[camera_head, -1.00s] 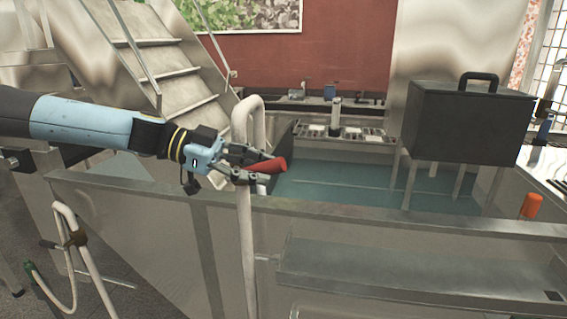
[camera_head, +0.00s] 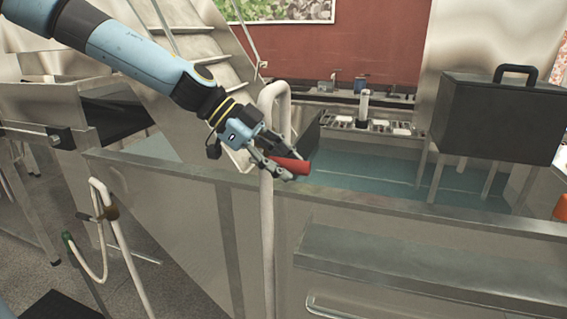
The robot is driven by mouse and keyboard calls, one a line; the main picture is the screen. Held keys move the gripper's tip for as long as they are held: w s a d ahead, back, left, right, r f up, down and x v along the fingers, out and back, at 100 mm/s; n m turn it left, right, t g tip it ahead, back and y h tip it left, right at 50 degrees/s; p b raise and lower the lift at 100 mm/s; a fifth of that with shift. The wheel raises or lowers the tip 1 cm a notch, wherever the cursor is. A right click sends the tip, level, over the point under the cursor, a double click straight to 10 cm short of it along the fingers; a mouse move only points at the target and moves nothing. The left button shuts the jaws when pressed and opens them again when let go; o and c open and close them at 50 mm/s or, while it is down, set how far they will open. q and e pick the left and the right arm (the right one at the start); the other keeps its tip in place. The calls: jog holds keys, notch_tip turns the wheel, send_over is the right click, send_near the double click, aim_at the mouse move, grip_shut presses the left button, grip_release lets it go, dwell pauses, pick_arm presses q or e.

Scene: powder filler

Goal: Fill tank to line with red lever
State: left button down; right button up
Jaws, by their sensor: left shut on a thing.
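The red lever (camera_head: 292,165) sits beside the white curved pipe (camera_head: 268,215) at the tank's front wall. My left gripper (camera_head: 282,166) is shut on the red lever, with its fingers around it. My left arm comes down from the upper left. The metal tank (camera_head: 430,208) has bluish-green liquid (camera_head: 370,172) inside, below its rim. A faint light line (camera_head: 455,188) runs across the liquid area. My right gripper does not show.
A dark box (camera_head: 495,115) with a black handle stands on legs over the tank's right side. Metal stairs (camera_head: 195,45) rise behind at left. A white hose on a stand (camera_head: 105,235) is at lower left, with open floor around it.

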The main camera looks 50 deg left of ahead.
pick_arm(q)
jog(key=shift+f, duration=0.1)
jog(key=c, duration=1)
grip_release()
jog(key=shift+c, duration=0.2)
